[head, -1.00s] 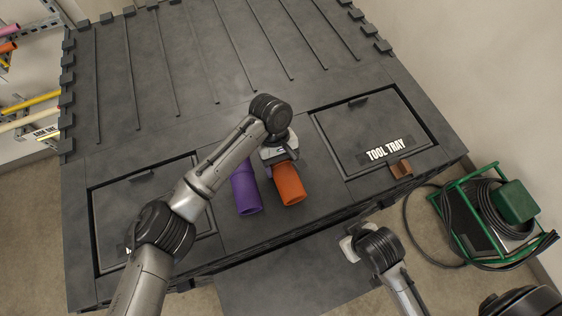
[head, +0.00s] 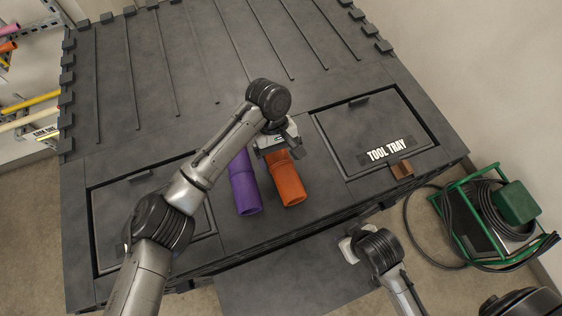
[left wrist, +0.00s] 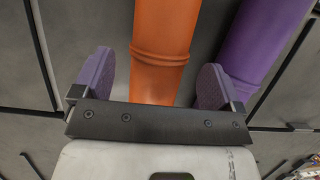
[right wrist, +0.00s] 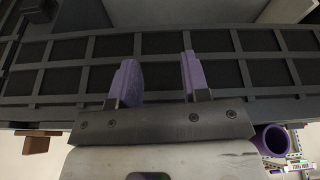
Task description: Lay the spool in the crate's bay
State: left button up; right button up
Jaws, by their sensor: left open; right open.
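Two short pipe pieces lie side by side on the grey cart top, one orange (head: 289,188) and one purple (head: 243,190); I cannot tell which is the spool. My left gripper (head: 277,146) is at the far end of the orange pipe. In the left wrist view its open purple-padded fingers (left wrist: 153,70) stand on either side of the orange pipe (left wrist: 160,50), with a gap on each side. The purple pipe (left wrist: 265,45) lies outside the right finger. My right gripper (head: 351,246) is open and empty by the cart's front edge. I cannot make out a crate.
A green-framed cable machine (head: 490,220) stands on the floor at right. The ribbed rear cart top (head: 200,60) is clear.

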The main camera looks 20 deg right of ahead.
pick_arm(q)
jog(key=v, duration=0.7)
jog(key=shift+w+r, duration=0.25)
jog(key=shift+r, duration=0.1)
pick_arm(e)
jog(key=shift+o, duration=0.2)
jog(key=shift+d+f, duration=0.15)
jog(key=shift+f, duration=0.05)
pick_arm(q)
jog(key=shift+r, duration=0.3)
pick_arm(e)
jog(key=o, duration=0.3)
pick_arm(q)
jog(key=shift+w, duration=0.1)
pick_arm(e)
jog(key=o, duration=0.7)
jog(key=shift+c, duration=0.2)
